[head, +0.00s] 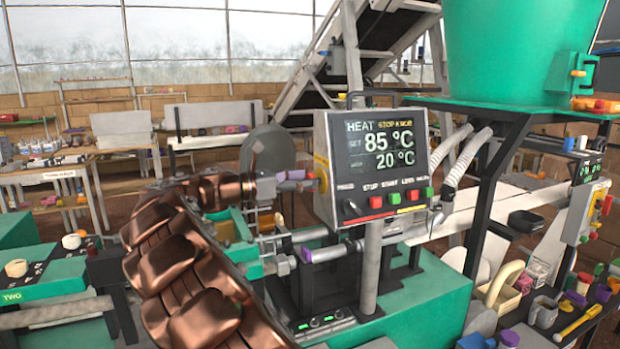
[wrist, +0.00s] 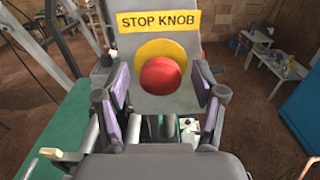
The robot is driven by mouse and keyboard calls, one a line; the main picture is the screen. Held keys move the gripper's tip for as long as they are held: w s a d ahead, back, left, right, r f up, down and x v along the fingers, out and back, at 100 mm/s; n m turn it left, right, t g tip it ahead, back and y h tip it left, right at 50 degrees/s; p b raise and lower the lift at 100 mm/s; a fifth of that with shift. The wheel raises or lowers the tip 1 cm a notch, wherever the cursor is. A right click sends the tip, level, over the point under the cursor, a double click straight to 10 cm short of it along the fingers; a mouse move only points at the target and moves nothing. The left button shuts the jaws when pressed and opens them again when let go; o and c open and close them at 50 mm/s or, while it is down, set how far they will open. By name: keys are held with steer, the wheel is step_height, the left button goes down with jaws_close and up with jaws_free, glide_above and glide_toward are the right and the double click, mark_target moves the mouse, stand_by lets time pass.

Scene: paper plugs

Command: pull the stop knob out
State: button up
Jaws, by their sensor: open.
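The stop knob (wrist: 160,77) is a round red button on a yellow collar (wrist: 160,50), under a yellow label reading STOP KNOB (wrist: 159,21) in the wrist view. My gripper (wrist: 162,93) is open, with one purple-padded finger to the left of the knob and one to the right. Neither finger visibly touches it. In the head view my gripper (head: 326,213) is at the left side of the grey control box (head: 330,150).
A green hopper (head: 510,50) and a cluttered bench are at the right.

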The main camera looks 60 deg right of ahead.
steer(key=shift+x, duration=0.95)
jaws_close()
